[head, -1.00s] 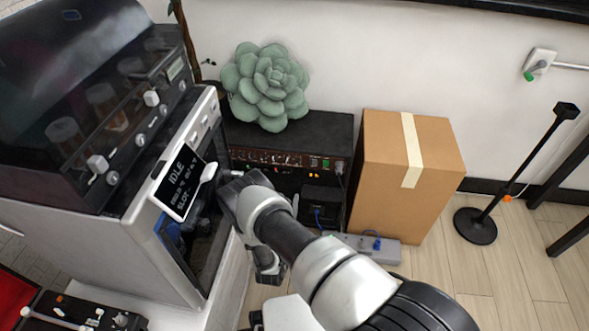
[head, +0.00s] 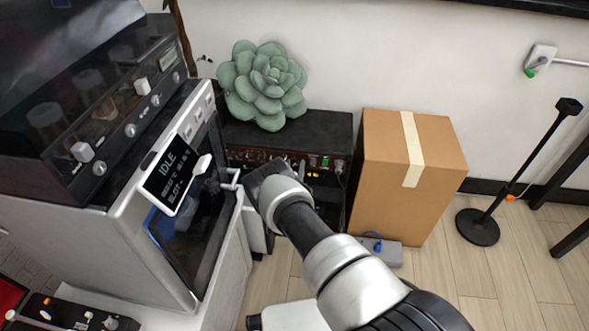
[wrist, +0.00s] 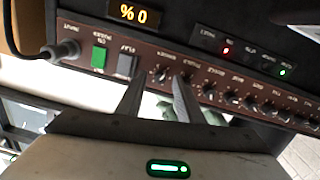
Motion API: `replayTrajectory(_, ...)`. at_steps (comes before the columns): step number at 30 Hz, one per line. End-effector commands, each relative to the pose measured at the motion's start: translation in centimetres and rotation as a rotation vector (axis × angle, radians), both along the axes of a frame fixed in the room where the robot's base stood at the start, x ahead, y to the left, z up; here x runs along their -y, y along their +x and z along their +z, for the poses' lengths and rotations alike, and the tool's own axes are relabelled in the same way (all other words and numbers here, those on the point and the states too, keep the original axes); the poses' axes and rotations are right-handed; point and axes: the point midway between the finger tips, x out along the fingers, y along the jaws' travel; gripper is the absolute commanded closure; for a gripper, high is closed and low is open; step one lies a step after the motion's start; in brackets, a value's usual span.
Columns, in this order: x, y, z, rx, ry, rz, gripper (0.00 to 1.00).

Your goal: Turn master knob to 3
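The amplifier (head: 325,133) is a black box with a brown control panel low on its front, against the wall in the head view. In the wrist view its panel (wrist: 215,82) appears upside down, with a row of small dark knobs. One knob (wrist: 161,75) shows between the tips of my gripper (wrist: 160,84), and another lies by the right fingertip. The labels are too small to tell which is the master knob. My gripper is open, its fingers pointing at the panel; contact cannot be told. In the head view my arm hides the gripper fingers.
A green switch (wrist: 99,57) and plugged cable (wrist: 62,50) are beside the knobs. A green succulent (head: 262,85) sits on the amplifier. A cardboard box (head: 385,185) stands right, a machine with an IDLE screen (head: 172,178) left.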

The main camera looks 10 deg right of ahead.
Motion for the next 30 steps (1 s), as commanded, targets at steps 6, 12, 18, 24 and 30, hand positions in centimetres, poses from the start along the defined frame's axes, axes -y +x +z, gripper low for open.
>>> replayTrajectory(6, 0.01, 0.03, 0.03, 0.0, -0.001, 0.0, 0.67)
replayTrajectory(12, 0.0, 0.0, 0.02, 0.0, -0.001, 0.0, 1.0)
replayTrajectory(18, 0.0, -0.01, 0.01, 0.001, 0.004, 0.0, 1.0)
replayTrajectory(24, 0.01, -0.01, 0.04, 0.017, 0.05, 0.0, 1.0)
replayTrajectory(30, 0.09, -0.02, 0.05, 0.055, 0.167, -0.002, 1.0)
